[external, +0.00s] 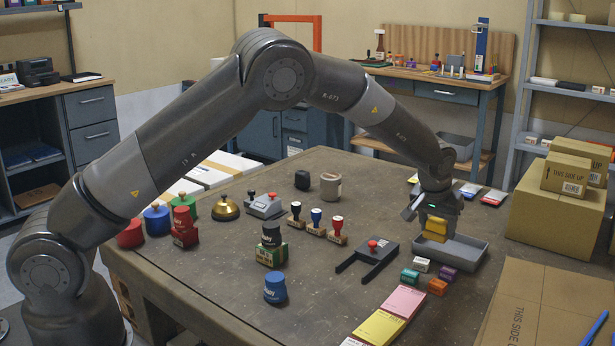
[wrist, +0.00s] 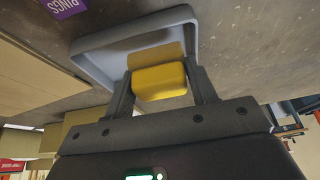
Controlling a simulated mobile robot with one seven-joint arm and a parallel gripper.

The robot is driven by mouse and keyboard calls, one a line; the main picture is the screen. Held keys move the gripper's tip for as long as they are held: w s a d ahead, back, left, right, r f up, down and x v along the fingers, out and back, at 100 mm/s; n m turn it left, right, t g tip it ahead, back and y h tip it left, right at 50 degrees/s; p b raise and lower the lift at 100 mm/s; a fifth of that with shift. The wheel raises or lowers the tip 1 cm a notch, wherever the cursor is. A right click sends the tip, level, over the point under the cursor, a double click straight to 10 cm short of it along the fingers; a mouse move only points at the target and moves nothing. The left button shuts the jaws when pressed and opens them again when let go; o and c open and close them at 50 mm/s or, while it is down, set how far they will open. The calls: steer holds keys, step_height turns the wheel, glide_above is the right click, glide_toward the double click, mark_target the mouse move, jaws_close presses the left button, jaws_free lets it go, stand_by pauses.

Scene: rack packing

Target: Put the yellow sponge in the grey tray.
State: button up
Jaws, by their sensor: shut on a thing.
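The yellow sponge (external: 435,229) is held between the fingers of my gripper (external: 431,227). In the wrist view the sponge (wrist: 160,82) sits between the two dark fingers of my gripper (wrist: 158,85). The grey tray (external: 471,257) is a shallow box near the right side of the table. My gripper holds the sponge over the tray's left part. In the wrist view the tray (wrist: 92,63) lies behind the sponge, with its rim around it. The exact gap between sponge and tray floor is hard to tell.
Small colored blocks, including a green one (external: 410,275) and a purple one (external: 448,273), stand just in front of the tray. A dark forked stamp holder (external: 373,257) lies to the left. Cardboard boxes (external: 555,210) stand at the right. Several stamps stand across the table.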

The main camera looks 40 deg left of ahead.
steer(key=shift+f, duration=0.2)
steer(key=shift+f, duration=0.5)
steer(key=o, duration=1)
steer(key=shift+c, duration=0.2)
